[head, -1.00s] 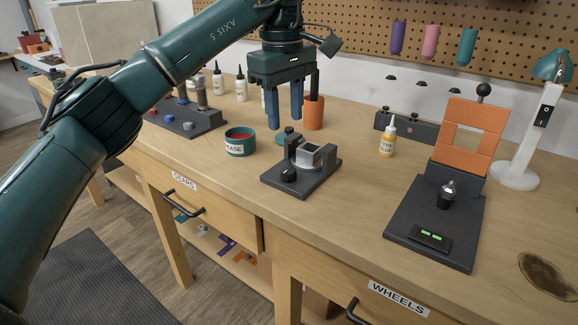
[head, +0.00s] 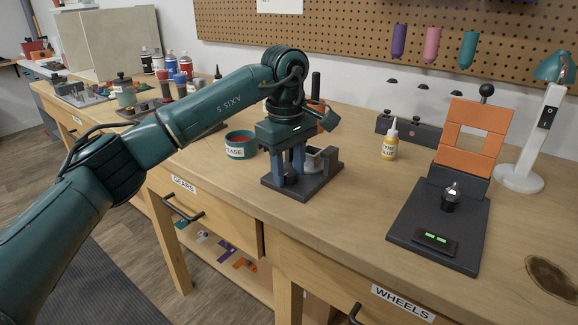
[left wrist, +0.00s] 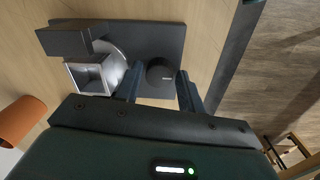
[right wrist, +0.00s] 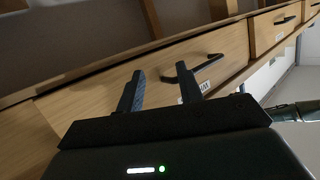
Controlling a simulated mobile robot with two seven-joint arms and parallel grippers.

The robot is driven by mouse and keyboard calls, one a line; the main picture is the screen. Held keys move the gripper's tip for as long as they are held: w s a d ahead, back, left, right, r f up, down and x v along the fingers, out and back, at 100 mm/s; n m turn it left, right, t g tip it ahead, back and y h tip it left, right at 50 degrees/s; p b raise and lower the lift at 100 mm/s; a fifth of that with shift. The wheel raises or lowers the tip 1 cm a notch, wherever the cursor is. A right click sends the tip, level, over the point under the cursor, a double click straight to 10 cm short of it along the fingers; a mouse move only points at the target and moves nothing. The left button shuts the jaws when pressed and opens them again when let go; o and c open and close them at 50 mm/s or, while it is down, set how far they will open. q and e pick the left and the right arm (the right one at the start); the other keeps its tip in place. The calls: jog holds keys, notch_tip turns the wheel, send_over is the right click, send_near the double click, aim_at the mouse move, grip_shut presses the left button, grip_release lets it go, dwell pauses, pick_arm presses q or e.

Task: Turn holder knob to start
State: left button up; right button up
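The holder (head: 318,183) is a dark grey base with a clamp and a pale square part on it. It stands on the workbench near the front edge and also shows in the left wrist view (left wrist: 152,38). Its round black knob (left wrist: 159,72) has a small light mark. My left gripper (head: 288,172) points down over the knob side of the holder. In the left wrist view its two fingers (left wrist: 159,88) are open, one to each side of the knob, with gaps visible. My right gripper (right wrist: 158,88) is open and empty, facing a drawer front; it is outside the head view.
A teal grease tub (head: 240,148) stands left of the holder. An orange cup (left wrist: 22,122) is near the gripper. A yellow glue bottle (head: 389,143) and a dark stand with an orange frame (head: 468,150) are to the right. Bench between them is clear.

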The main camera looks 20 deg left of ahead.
pick_arm(q)
jog(key=c, duration=0.7)
